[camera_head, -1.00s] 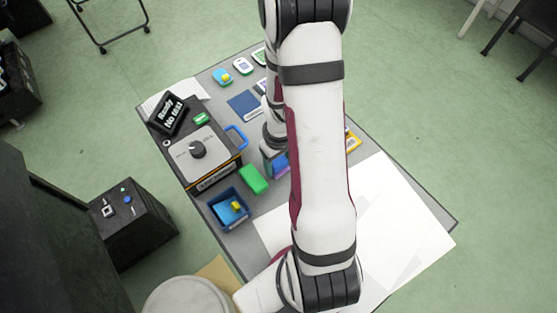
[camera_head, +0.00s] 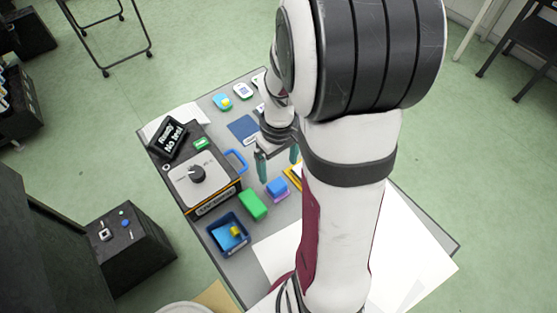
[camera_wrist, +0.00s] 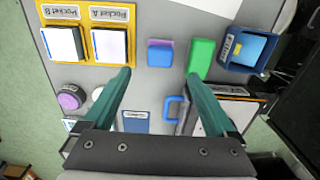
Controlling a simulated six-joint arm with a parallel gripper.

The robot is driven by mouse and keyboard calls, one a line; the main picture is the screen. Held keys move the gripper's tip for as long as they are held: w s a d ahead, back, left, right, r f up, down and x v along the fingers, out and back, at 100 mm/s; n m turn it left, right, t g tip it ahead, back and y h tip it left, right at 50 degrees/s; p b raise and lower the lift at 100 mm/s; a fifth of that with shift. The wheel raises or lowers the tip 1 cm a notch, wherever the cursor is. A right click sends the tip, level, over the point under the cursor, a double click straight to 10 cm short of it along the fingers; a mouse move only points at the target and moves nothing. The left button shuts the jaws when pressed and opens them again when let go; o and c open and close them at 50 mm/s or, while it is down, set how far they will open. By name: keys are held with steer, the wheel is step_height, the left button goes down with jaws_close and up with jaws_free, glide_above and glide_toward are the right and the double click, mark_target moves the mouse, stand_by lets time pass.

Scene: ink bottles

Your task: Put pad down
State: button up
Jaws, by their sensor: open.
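The likely pad is a small block, blue with a purple edge (camera_head: 278,187), lying on the grey table beside a green block (camera_head: 253,204). In the wrist view the blue block (camera_wrist: 160,53) lies beyond the gap between my fingertips, with the green block (camera_wrist: 201,58) to its right. My gripper (camera_head: 279,165) is open and empty, above and apart from the blue block.
A yellow holder (camera_wrist: 110,50) has pockets labelled A and B. A blue tray (camera_head: 215,238) holds a blue and yellow item. A machine with a dial (camera_head: 205,178) and a blue handle (camera_head: 236,160) stands left. White paper (camera_head: 400,235) covers the table's right part. My arm hides some table.

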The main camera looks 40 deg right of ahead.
steer(key=s+a+r+m, duration=0.2)
steer(key=s+a+r, duration=0.3)
steer(key=a, duration=0.3)
steer(key=s+a+r+m+y, duration=0.1)
steer(key=s+a+r+m, duration=0.2)
steer(key=s+a+r, duration=0.2)
steer(key=s+a, duration=0.3)
steer(key=shift+a+r+m+y, duration=0.25)
steer(key=shift+m+y, duration=0.05)
steer(key=shift+o, duration=0.7)
steer(key=w+d+r+m+h, duration=0.1)
steer(key=w+d+r+m, duration=0.45)
steer(key=w+d, duration=0.2)
steer(key=w+d+r+m+h, duration=0.1)
steer(key=w+d+r+m, duration=0.5)
steer(key=d, duration=0.3)
step_height(320, 180, down, 10)
steer(key=shift+s+f+m, duration=0.15)
steer(key=shift+s+m, duration=0.1)
steer(key=shift+m, duration=0.2)
